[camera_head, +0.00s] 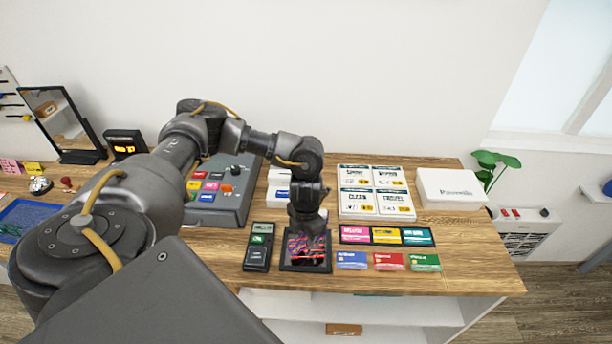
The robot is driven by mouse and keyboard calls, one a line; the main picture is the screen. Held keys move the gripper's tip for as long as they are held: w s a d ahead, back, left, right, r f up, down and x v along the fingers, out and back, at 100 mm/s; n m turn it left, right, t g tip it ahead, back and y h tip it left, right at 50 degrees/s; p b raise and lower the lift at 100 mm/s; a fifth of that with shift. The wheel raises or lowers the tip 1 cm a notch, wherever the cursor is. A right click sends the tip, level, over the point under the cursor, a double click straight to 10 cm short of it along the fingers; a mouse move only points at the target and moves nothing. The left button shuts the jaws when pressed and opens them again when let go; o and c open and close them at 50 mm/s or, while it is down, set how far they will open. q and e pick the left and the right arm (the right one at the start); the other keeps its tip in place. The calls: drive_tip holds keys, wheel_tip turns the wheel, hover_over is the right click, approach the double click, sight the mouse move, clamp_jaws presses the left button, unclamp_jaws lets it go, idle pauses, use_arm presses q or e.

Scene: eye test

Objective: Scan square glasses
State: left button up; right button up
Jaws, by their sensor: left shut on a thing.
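My left gripper (308,222) points down over a small dark square scanner pad (291,266) near the counter's front edge. It is shut on a small dark thing, likely the square glasses, low over or on the pad. The thing's outline blends with the pad's red and purple glow, so I cannot tell its shape or whether it touches the pad. A black handheld terminal (258,247) with a small green screen lies just left of the pad. My right gripper is not in view.
A grey cash register (223,188) with coloured keys stands behind my left arm. Price boards (376,192), a white box (450,189) and rows of coloured cards (389,262) lie right of the pad. A mirror (60,120) stands far left.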

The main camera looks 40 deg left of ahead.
use_arm(q)
drive_tip(key=shift+r, duration=0.1)
wheel_tip(320, 180, up, 3)
drive_tip(key=shift+f+p, duration=0.2)
drive_tip(key=shift+p, duration=1)
drive_tip(key=shift+r, duration=1.1)
drive_tip(key=s+d+r, duration=0.3)
drive_tip(key=s+d, duration=0.6)
drive_tip(key=s, duration=0.3)
